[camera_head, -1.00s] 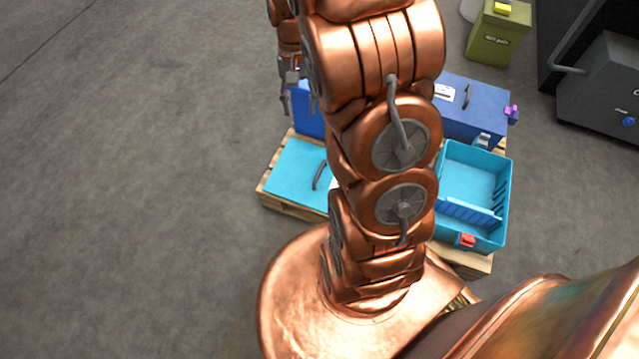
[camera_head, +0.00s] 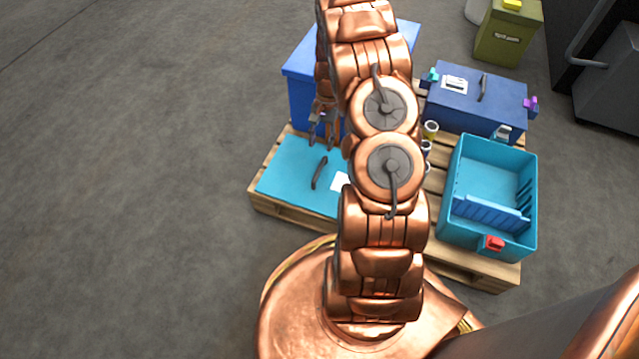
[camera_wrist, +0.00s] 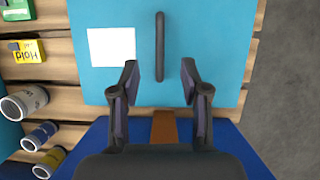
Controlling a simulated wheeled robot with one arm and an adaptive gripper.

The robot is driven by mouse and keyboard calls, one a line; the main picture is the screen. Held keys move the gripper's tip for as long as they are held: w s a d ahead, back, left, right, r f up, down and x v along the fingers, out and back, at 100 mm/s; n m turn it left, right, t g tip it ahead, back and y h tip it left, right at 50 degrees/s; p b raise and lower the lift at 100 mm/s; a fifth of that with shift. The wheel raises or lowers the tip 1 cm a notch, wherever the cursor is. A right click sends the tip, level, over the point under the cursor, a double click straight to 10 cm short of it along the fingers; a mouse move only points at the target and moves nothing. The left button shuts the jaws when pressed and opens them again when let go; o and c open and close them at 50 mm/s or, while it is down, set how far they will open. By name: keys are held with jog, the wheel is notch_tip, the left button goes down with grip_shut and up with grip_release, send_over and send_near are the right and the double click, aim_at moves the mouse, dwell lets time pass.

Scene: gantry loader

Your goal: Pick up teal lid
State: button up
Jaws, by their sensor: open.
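The teal lid (camera_head: 288,166) is a flat panel lying on the wooden pallet, with a dark bar handle (camera_head: 319,172) and a white label (camera_head: 340,182). In the wrist view the lid (camera_wrist: 215,40) fills the top middle, its handle (camera_wrist: 160,47) upright in the picture and its label (camera_wrist: 111,47) left of it. My gripper (camera_head: 323,142) is open and empty above the lid's far edge. In the wrist view its fingertips (camera_wrist: 160,68) are spread to either side of the handle's lower end, apart from it. My arm hides the lid's right part in the head view.
A teal open bin (camera_head: 488,183) stands at the pallet's right. A blue lidded box (camera_head: 470,100) and a taller blue box (camera_head: 302,95) stand behind. A green canister (camera_head: 506,38) is at the back. The floor at left is clear.

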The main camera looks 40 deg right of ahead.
jog(key=b, duration=0.1)
send_near(320, 167)
jog(key=shift+x, duration=1.2)
jog(key=shift+s+f+m, duration=0.15)
jog(key=shift+f+m, duration=0.15)
jog(key=shift+f, duration=0.3)
jog(key=shift+b+x, duration=1.55)
jog(key=shift+x, duration=2.1)
jog(key=shift+a+r, duration=0.1)
jog(key=shift+a, duration=0.1)
jog(key=shift+c, duration=0.3)
grip_shut()
